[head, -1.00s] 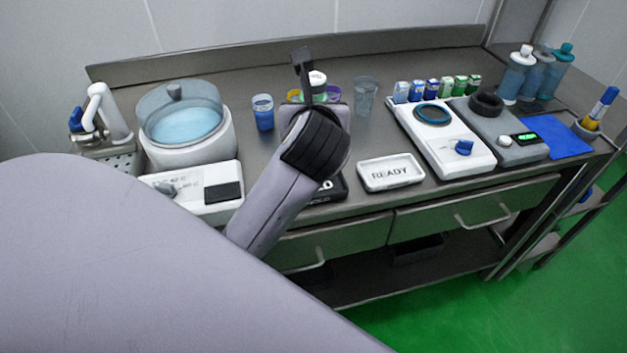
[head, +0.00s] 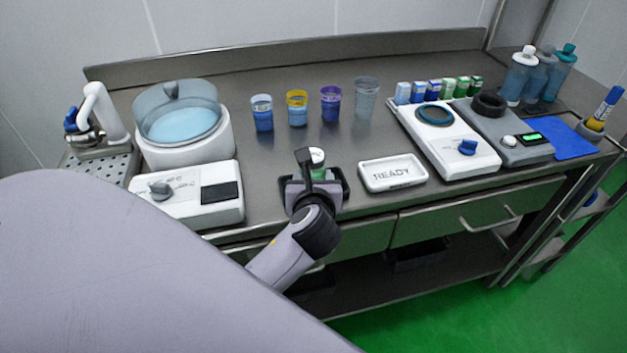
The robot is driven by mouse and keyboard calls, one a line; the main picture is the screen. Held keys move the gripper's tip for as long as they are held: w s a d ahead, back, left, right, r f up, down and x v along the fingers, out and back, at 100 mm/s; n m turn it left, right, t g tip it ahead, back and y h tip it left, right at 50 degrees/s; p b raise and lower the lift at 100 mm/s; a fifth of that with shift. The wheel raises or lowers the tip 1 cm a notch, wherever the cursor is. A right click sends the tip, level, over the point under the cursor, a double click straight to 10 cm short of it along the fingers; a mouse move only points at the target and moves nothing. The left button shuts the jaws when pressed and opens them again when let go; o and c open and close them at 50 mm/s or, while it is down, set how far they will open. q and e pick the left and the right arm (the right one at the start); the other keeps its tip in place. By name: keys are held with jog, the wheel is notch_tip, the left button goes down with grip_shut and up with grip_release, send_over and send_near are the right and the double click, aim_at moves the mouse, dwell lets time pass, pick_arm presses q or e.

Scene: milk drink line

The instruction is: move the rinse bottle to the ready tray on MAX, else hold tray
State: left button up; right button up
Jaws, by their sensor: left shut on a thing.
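My left gripper (head: 313,172) is shut on a small bottle (head: 317,156) with a white cap and a green body, apparently the rinse bottle. Only its top shows past the jaws. It is over or in the black hold tray (head: 346,186) at the counter's front edge; contact with the tray floor is hidden. The white ready tray (head: 393,184), marked READY, lies just right of it and is empty. I cannot make out a MAX reading anywhere. My right gripper is not in view.
Several cups stand behind, including a yellow-rimmed one (head: 297,108) and a purple-rimmed one (head: 331,103). A water bath (head: 183,137) and its control panel (head: 190,193) are at left. A white unit with a blue knob (head: 468,147) and squeeze bottles (head: 519,75) are at right.

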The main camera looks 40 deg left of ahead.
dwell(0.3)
pick_arm(q)
jog(key=o, duration=1.1)
jog(key=shift+f, duration=0.1)
jog(key=shift+o, duration=0.2)
